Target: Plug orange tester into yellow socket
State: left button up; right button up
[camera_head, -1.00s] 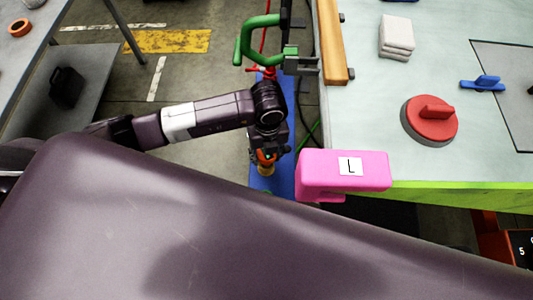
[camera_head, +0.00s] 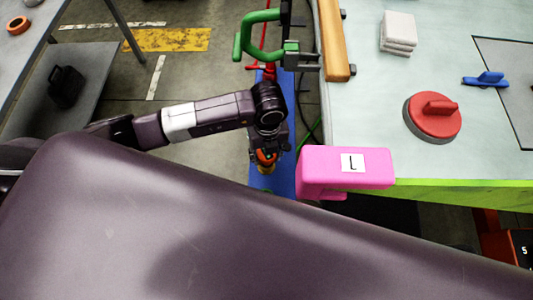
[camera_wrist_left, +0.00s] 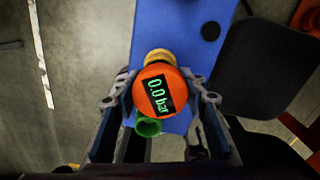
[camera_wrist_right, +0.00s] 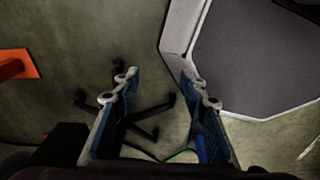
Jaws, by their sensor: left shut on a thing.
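The orange tester (camera_wrist_left: 151,72) is a round body with a dark display reading 0.0 bar. My left gripper (camera_wrist_left: 160,100) is shut on it, one finger at each side; in the head view the gripper (camera_head: 267,154) is low over a blue panel. A yellow round part (camera_wrist_left: 158,55), likely the yellow socket, shows just past the tester's far edge. The tester covers part of it, so I cannot tell whether they touch or are joined. A green round socket (camera_wrist_left: 148,127) lies on the near side. My right gripper (camera_wrist_right: 158,85) is open and empty above the floor.
The blue panel (camera_wrist_left: 185,20) lies beneath the tester. A pink block marked L (camera_head: 325,170) sits at the corner of the workbench (camera_head: 370,110), right of my left gripper. A green clamp (camera_head: 243,40) stands beyond it. A grey-topped piece (camera_wrist_right: 250,60) is near my right gripper.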

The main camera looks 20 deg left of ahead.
pick_arm(q)
jog(key=shift+f+b, duration=0.35)
jog(key=shift+f, duration=0.2)
jog(key=o, duration=1.2)
jog(key=shift+o, duration=0.2)
jog(key=shift+r, duration=0.1)
notch_tip(320, 180, up, 12)
jog(key=shift+d+f, duration=0.1)
